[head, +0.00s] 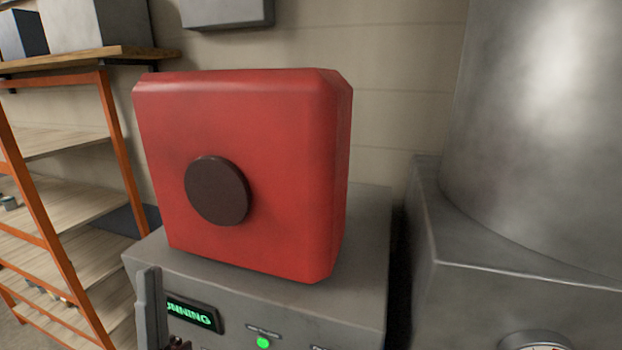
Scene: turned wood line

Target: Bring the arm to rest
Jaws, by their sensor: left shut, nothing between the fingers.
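My left gripper (149,300) shows at the lower left as a grey upright piece, cut off by the bottom edge. It is shut and empty. It stands in front of the grey machine cabinet (270,290) and covers the left end of its green display (193,314). I cannot tell whether it touches the cabinet. The visible letters on the display read "NNING". My right gripper is out of view.
A large red block-shaped housing (240,120) with a dark round disc (217,190) sits on the cabinet. A green light (263,342) glows on its front. An orange-framed shelf rack (118,155) stands left. A big metal cylinder (545,130) stands on a grey base (520,285) at right.

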